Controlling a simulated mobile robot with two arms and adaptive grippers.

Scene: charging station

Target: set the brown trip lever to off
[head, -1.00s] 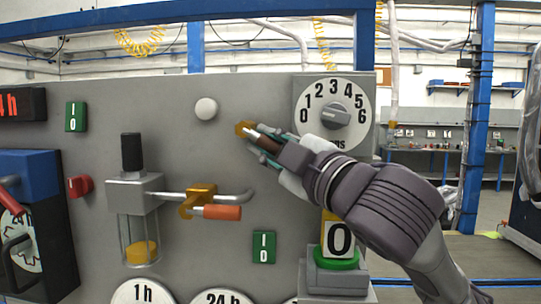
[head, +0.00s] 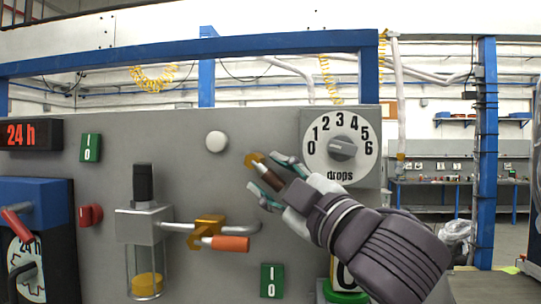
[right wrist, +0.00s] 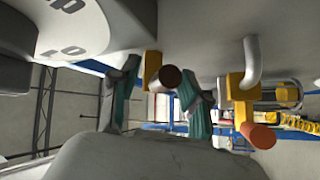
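The brown trip lever (head: 271,178) is a short brown handle on a gold mount (head: 254,159) on the grey panel, left of the drops dial. It slants down and right from the mount. My right gripper (head: 270,174) is at the lever, one finger above it and one below. In the right wrist view the brown handle end (right wrist: 170,76) lies between the two spread fingers (right wrist: 157,95), close to the right-hand one; contact is unclear. Part of the handle is hidden by my gripper. My left gripper is out of view.
An orange-handled lever (head: 230,243) on a gold mount sits lower left. A white knob (head: 216,141) is above left, the drops dial (head: 341,147) close on the right. A green switch (head: 271,280) is below. Bare panel lies left of the brown lever.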

